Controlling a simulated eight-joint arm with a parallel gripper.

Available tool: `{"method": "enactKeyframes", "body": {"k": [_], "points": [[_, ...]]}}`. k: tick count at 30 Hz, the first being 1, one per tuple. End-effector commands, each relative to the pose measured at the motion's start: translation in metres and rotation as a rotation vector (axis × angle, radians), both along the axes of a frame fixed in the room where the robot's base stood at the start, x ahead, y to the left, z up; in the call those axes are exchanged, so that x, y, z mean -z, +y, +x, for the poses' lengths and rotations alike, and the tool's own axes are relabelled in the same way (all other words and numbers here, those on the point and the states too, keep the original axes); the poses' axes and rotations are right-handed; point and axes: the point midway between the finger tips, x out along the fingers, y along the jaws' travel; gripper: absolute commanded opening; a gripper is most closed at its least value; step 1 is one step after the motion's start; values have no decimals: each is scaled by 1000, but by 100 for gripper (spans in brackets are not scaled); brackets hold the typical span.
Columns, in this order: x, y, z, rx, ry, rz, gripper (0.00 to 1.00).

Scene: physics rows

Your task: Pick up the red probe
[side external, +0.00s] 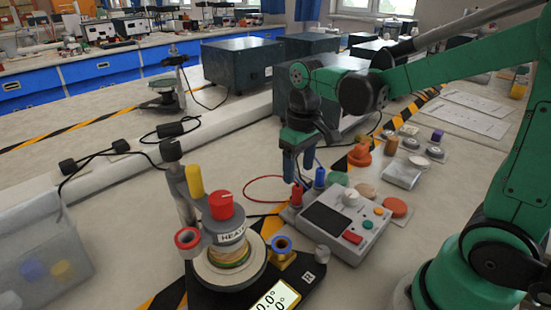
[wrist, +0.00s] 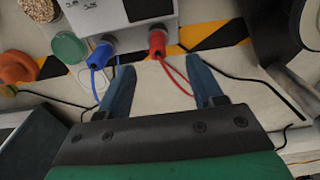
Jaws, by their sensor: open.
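The red probe (wrist: 157,43) stands plugged into the near edge of a grey meter box (wrist: 95,15), with a red wire trailing from it. In the side view the red probe (side external: 297,196) is at the box's left corner, just below my gripper (side external: 298,170). In the wrist view my gripper (wrist: 160,72) is open and empty. The red probe lies just ahead of its two blue fingertips, roughly midway between them. The red wire loops between the fingers. A blue probe (wrist: 101,55) is beside the left finger, close to it.
A heater stand with a red knob (side external: 221,205) and metal coil is left of the meter box (side external: 345,240). Several small coloured pieces lie right of the box. Dark equipment boxes (side external: 237,62) stand behind. Black cables cross the bench, and a clear bin (side external: 45,240) is front left.

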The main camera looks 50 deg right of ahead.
Motion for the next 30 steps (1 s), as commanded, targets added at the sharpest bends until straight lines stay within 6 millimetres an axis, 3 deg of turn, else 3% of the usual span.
{"method": "enactKeyframes", "body": {"k": [5, 18, 29, 30], "points": [[9, -3, 3, -1, 40, 5, 60], [55, -3, 3, -1, 38, 5, 60], [60, -3, 2, -1, 37, 5, 60], [60, -3, 2, -1, 37, 5, 54]]}}
